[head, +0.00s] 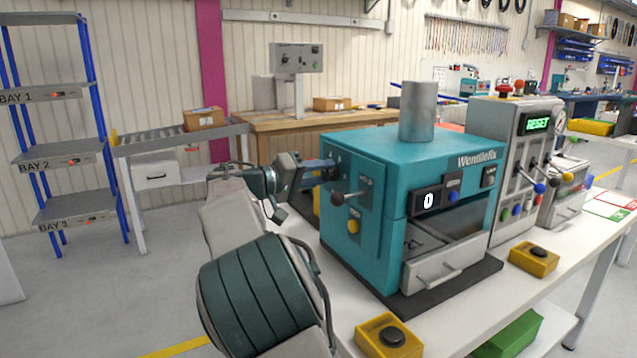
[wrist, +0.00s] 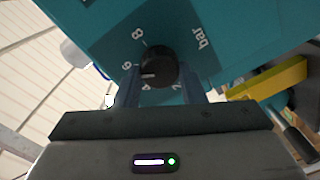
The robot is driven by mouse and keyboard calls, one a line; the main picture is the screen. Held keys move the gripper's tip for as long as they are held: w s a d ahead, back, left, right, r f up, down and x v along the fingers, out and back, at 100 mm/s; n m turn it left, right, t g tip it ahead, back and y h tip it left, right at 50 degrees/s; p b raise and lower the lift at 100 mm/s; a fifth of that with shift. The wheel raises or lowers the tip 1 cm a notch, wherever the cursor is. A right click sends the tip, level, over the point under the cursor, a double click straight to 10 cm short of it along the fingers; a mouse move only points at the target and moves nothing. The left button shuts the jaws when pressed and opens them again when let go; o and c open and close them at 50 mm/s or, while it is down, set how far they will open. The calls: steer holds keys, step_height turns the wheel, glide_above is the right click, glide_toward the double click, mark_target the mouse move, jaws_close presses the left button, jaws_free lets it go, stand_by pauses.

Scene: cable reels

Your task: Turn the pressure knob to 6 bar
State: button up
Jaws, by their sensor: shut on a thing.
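The black pressure knob (wrist: 158,66) sits on the teal side face of the machine, inside a printed scale with 8, 6, 2 and "bar" visible. A digit between 6 and 2 is partly covered. The knob's pale pointer mark lies toward the left, near the 6 or just below it; I cannot tell exactly. My gripper (wrist: 160,84) is shut on the knob, one blue finger on each side.
The display (head: 428,201) reads 0. A grey control unit (head: 515,150) showing RESET stands to the right. Yellow button boxes (head: 389,336) are on the bench.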

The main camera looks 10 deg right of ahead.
stand_by(0.3)
steer(key=o, duration=1)
steer(key=shift+a, duration=0.1)
steer(key=p+v, duration=0.1)
steer(key=v, duration=1.2)
steer(key=shift+s+a+p, duration=0.1)
steer(key=shift+a+p, duration=0.2)
steer(key=shift+f, duration=0.1)
